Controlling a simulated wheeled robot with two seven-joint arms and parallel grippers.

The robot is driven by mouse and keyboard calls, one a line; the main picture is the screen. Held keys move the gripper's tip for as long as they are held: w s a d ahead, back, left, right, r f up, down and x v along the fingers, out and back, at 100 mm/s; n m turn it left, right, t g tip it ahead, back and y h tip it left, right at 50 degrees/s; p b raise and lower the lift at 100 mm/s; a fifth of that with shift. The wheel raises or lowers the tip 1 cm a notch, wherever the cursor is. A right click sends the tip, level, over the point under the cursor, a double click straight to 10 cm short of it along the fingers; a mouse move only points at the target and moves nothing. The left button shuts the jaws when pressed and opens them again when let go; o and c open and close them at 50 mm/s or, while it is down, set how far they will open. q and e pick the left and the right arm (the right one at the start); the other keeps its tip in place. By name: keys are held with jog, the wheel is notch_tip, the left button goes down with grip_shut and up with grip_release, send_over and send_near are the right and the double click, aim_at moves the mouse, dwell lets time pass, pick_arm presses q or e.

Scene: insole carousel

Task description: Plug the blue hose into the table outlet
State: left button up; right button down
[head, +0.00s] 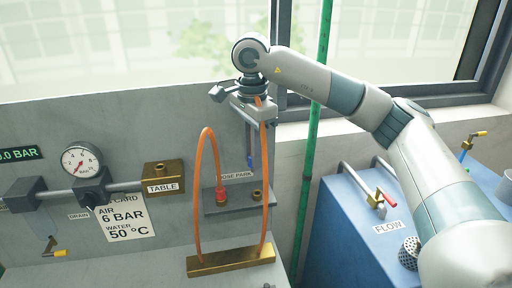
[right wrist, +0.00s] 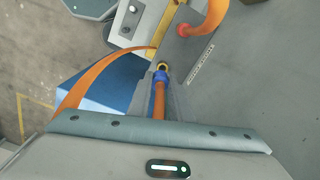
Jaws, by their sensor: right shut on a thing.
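My right gripper (head: 250,148) points down over the hose park (head: 238,208) and is shut on the blue-ended hose. The blue plug (head: 250,164) points down above the right brass park socket (head: 257,195), apart from it in the head view. In the right wrist view the blue plug (right wrist: 160,76) sits between the fingers, with a brass ring just beyond it. Its orange hose (head: 264,190) runs down to a brass block (head: 230,262). The table outlet (head: 163,172), a brass block labelled TABLE, is on the wall to the left. My left gripper is out of view.
A second orange hose (head: 203,150) with a red plug (head: 222,194) stands in the left park socket and arches up beside my gripper. A pressure gauge (head: 82,161), pipe and card are left of the outlet. A blue cabinet (head: 350,230) and green pole (head: 315,130) are right.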

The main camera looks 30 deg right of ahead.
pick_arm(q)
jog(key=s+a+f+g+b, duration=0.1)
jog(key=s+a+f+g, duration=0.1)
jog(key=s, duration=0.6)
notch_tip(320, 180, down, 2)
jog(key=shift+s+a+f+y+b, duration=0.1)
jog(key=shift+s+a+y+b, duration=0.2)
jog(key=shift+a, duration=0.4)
pick_arm(e)
jog(key=s+a+f+n, duration=0.7)
jog(key=f+n, duration=0.5)
jog(key=n, duration=0.5)
jog(key=s, duration=0.2)
jog(key=shift+s+a+f, duration=0.2)
jog(key=shift+s, duration=0.1)
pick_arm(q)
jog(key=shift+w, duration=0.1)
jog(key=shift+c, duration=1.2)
